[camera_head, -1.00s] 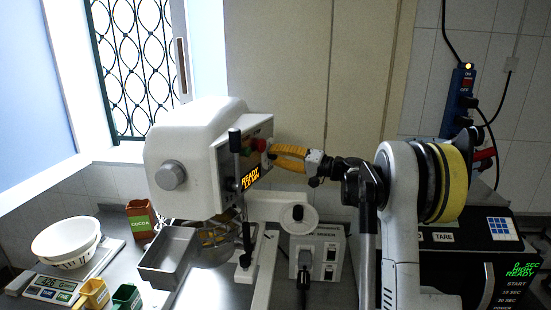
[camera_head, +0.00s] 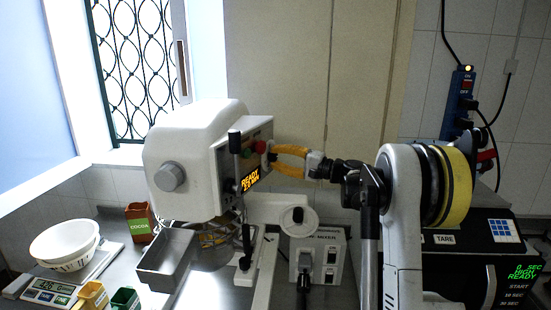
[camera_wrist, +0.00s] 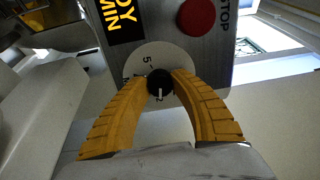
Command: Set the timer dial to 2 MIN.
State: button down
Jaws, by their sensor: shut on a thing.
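The timer dial is a small black knob (camera_wrist: 160,82) with a white pointer line, on a round white scale on the mixer's control panel. In the wrist view the pointer aims downward, near a mark that looks like a 2; a 5 is legible above the knob. My gripper (camera_wrist: 161,81) is shut on the knob, one yellow finger on each side. In the head view my gripper (camera_head: 272,157) reaches the panel from the right. The amber display (camera_head: 250,180) reads READY with a MIN line below; its digits are too small to be sure of.
A red stop button (camera_wrist: 197,16) sits close to the dial. A scale with a white bowl (camera_head: 64,243) and a cocoa box (camera_head: 139,223) are at the left. A black appliance (camera_head: 465,260) stands at the right.

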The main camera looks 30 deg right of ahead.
jog(key=c, duration=1)
grip_release()
jog(key=shift+c, duration=0.2)
jog(key=v, duration=1.2)
